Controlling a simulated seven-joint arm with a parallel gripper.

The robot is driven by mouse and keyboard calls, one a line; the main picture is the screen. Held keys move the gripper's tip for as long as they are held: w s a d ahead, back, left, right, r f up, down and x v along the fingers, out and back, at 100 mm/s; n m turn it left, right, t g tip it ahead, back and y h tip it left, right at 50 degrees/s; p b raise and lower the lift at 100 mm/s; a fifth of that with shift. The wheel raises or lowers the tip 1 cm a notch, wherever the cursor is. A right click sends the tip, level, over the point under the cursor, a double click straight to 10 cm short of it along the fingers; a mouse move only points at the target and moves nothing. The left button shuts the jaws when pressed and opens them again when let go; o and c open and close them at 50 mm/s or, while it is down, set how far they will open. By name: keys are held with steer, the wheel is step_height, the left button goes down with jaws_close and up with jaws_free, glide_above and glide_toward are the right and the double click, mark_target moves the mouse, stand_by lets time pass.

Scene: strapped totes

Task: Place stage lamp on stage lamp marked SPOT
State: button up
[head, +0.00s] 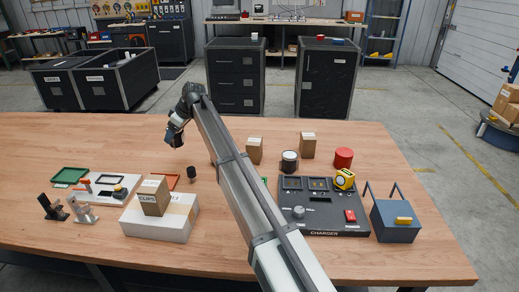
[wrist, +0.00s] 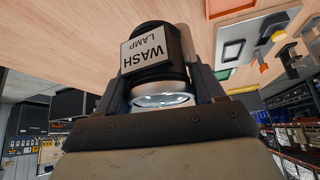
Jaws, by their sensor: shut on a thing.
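My gripper (head: 174,134) is over the back left part of the table in the head view, above the tabletop. In the wrist view my gripper (wrist: 160,72) is shut on a black stage lamp (wrist: 172,40) with a white label reading "WASH LAMP" and a shiny lens rim. The lamp sits between both fingers, and its lettering appears upside down. In the head view a small black round thing (head: 191,173) stands on the table below and right of my gripper. A dark can with a pale band (head: 289,162) stands farther right. I cannot read SPOT on either.
A cardboard box (head: 154,197) stands on a white box (head: 181,222) at front left. Beside them are a green tray (head: 71,174) and metal clamps (head: 81,211).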

steer(key=w+d+r+m+t, duration=0.1)
steer(key=w+d, duration=0.3)
steer(key=d, duration=0.3)
steer(key=w+d+r+m, duration=0.1)
steer(key=w+d, duration=0.2)
steer(key=d, duration=0.3)
steer(key=d+r+m+t+h, duration=0.1)
steer(key=d+r, duration=0.2)
steer(key=d, duration=1.1)
steer(key=d+r+m+t, duration=0.1)
steer(key=d+r+m, duration=0.15)
steer(key=d, duration=1.05)
glide_above(290, 154)
steer(key=shift+s+f, duration=0.1)
steer(key=shift+f, duration=4.75)
steer(key=shift+f, duration=0.15)
steer(key=o, duration=1.2)
steer(key=shift+o, duration=0.2)
